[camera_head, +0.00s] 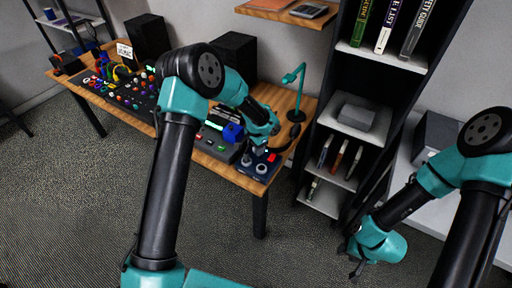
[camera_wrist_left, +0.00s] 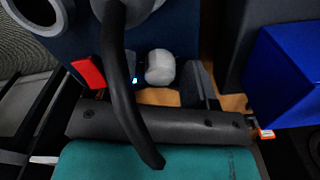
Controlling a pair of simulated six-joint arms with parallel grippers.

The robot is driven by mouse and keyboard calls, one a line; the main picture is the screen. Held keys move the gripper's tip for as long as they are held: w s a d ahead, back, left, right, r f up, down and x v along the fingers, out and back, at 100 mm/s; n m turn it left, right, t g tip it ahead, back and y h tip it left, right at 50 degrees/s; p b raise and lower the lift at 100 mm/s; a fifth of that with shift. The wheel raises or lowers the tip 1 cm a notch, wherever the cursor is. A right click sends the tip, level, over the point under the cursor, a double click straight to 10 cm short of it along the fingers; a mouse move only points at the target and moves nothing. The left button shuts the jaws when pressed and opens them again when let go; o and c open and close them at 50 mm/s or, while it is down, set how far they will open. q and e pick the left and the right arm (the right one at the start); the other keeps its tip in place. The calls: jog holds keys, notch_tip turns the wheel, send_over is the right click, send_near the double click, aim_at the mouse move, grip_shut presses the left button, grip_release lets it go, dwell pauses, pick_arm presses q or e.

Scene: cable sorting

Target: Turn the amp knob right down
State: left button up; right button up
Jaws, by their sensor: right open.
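The amp (camera_head: 255,176) is a small dark blue box at the table's near right corner, with a red switch (camera_head: 271,157) and round silver fittings. In the left wrist view its pale grey knob (camera_wrist_left: 160,68) sits beside a small blue light, right of the red switch (camera_wrist_left: 88,72). My left gripper (camera_head: 260,149) is low over the amp's back part. Its dark fingers look apart, one on each side of the knob; contact is unclear. A black curved band (camera_wrist_left: 122,85) crosses the wrist view and hides part of the jaws. My right gripper (camera_head: 356,262) is open and empty, off the table.
A blue block-like thing (camera_wrist_left: 292,65) is close on the right in the wrist view. A teal lamp (camera_head: 295,90) stands behind the amp. A mixer with several knobs (camera_head: 135,90) and loose cables fill the table's left. A black shelf (camera_head: 340,125) stands to the right.

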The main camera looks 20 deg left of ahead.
pick_arm(q)
jog(key=shift+o, duration=0.4)
notch_tip(320, 180, up, 17)
jog(key=shift+r, duration=0.2)
dwell(0.3)
dwell(0.4)
